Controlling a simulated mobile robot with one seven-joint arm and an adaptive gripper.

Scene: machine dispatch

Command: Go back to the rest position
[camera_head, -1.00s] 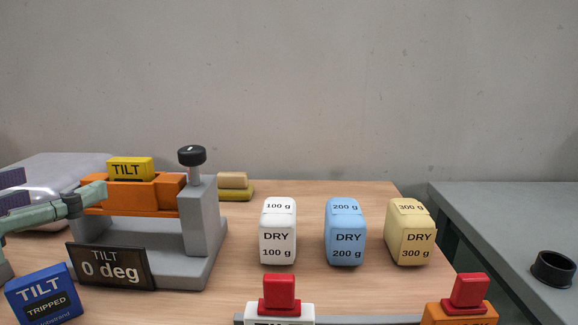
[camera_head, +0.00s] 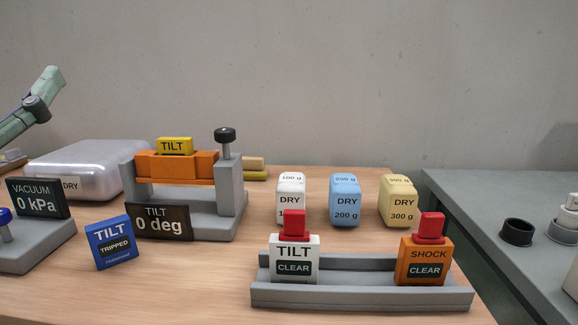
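Part of my arm shows at the left edge of the head view, a green link with a dark joint raised above the table. My gripper is not in view, so I cannot see whether it holds anything. The tilt rig (camera_head: 228,190) stands on the wooden table with a yellow TILT block (camera_head: 174,146) in its orange cradle (camera_head: 177,167). Its display (camera_head: 160,222) reads 0 deg. A blue TILT box (camera_head: 111,243) marked TRIPPED stands in front of it to the left.
A grey tray (camera_head: 350,296) holds a white TILT unit (camera_head: 293,262) and an orange SHOCK unit (camera_head: 424,262), both marked CLEAR. White (camera_head: 290,187), blue (camera_head: 345,190) and yellow (camera_head: 398,192) DRY packs stand behind. A vacuum station (camera_head: 38,240) is at left, a grey bench (camera_head: 465,210) at right.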

